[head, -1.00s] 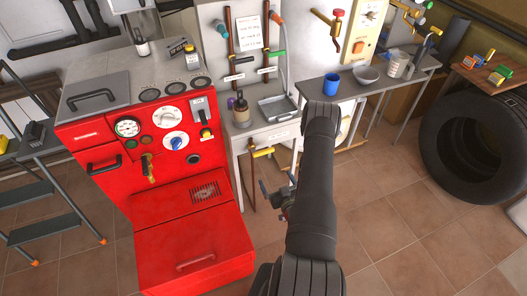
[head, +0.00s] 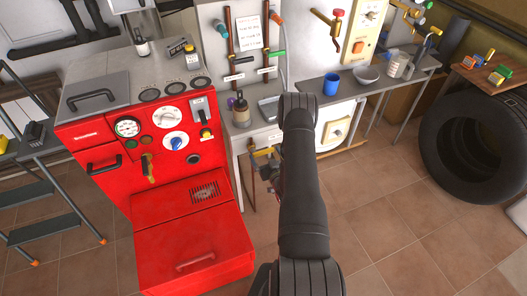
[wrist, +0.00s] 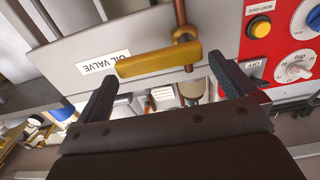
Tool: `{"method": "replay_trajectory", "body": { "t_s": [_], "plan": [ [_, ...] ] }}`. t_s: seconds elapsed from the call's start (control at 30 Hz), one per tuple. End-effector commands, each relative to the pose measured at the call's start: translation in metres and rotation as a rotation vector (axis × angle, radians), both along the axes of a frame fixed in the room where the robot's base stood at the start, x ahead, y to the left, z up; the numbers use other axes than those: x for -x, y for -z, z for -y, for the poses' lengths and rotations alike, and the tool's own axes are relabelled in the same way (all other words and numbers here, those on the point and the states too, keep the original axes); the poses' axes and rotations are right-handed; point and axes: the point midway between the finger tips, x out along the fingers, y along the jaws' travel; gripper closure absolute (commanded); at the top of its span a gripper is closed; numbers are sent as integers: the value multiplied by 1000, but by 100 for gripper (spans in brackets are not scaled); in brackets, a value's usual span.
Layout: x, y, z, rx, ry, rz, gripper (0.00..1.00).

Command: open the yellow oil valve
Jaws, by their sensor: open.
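The yellow oil valve handle (wrist: 158,63) is a bar on a copper-brown pipe (wrist: 182,20), lying across the wrist view. A white "OIL VALVE" label (wrist: 103,62) is beside it, upside down. My gripper (wrist: 163,88) is open, its two dark fingers apart and nothing between them that I can see. The handle is just beyond the fingertips, and I cannot tell whether they touch. In the head view, the handle (head: 264,152) shows below the white counter, with my gripper (head: 268,172) close to it and partly hidden by my arm.
The red boiler (head: 160,150) stands left of the valve; its panel also shows in the wrist view (wrist: 258,48). A counter with a metal tray (head: 268,110) is above the valve. A blue cup (head: 331,84) stands on the shelf to the right.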

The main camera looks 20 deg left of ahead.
Motion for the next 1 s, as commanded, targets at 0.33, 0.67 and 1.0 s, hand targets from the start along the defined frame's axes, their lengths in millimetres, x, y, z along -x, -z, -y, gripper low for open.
{"method": "replay_trajectory", "body": {
  "t_s": [0.33, 0.67, 1.0],
  "plan": [
    [-21, 0, -21, 0, 0, 0, 0],
    [-21, 0, -21, 0, 0, 0, 20],
    [-20, 0, -21, 6, 0, 6, 51]
  ]
}}
